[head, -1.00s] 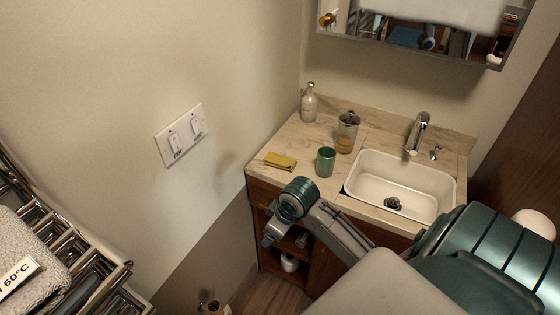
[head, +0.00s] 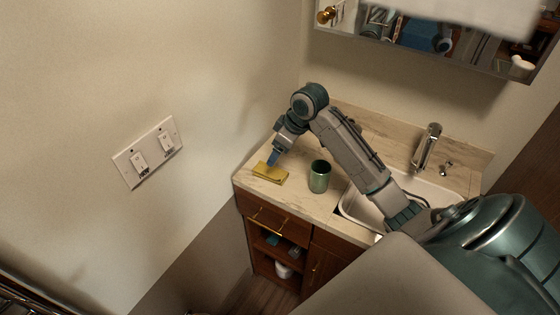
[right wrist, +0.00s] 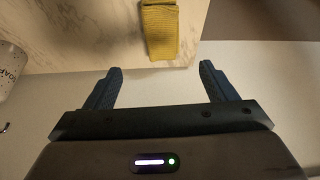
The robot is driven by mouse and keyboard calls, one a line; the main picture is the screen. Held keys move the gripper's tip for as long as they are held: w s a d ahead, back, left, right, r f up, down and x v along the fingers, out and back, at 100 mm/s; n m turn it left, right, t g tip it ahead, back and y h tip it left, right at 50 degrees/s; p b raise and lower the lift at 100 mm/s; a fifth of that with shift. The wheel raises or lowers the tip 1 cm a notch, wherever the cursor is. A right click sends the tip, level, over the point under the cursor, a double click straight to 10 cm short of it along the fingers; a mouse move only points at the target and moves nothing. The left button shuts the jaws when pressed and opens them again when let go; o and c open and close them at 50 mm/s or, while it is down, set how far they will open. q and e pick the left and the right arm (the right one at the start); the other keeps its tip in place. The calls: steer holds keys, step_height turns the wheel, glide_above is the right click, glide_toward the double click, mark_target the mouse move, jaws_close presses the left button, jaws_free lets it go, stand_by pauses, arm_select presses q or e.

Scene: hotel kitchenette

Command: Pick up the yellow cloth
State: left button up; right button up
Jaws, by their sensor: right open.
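The yellow cloth (head: 270,173) lies folded flat on the counter near its left front corner. It also shows at the top of the right wrist view (right wrist: 160,29), ahead of the fingertips and roughly centred between them. My right gripper (head: 273,158) points down just above the cloth at its back side in the head view. Its blue fingers are spread in the right wrist view (right wrist: 161,72), with nothing between them. Whether a fingertip touches the cloth cannot be told. My left gripper is in neither view.
A green cup (head: 319,177) stands on the counter (head: 299,199) to the right of the cloth. The sink (head: 352,208) and faucet (head: 428,148) are farther right, partly behind my arm. A wall with a switch plate (head: 148,152) is on the left.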

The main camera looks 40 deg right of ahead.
mark_target(270, 168)
steer(key=shift+w+d+f, duration=0.2)
steer(key=shift+w+f, duration=0.25)
steer(key=shift+f, duration=0.15)
steer(key=x, duration=0.2)
steer(key=a+p+x, duration=0.1)
steer(key=shift+f, duration=0.3)
steer(key=shift+f+p, duration=0.35)
steer(key=x, duration=0.1)
steer(key=p+x, duration=0.1)
steer(key=x, duration=0.1)
steer(key=shift+s+a+f+p, duration=0.2)
steer(key=shift+f+p, duration=0.1)
steer(key=shift+f, duration=0.1)
steer(key=shift+w+a+f, duration=0.1)
steer(key=shift+w+f, duration=0.05)
steer(key=shift+f, duration=0.3)
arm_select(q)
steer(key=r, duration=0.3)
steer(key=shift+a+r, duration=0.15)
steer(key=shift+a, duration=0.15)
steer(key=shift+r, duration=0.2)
arm_select(e)
steer(key=shift+f, duration=0.15)
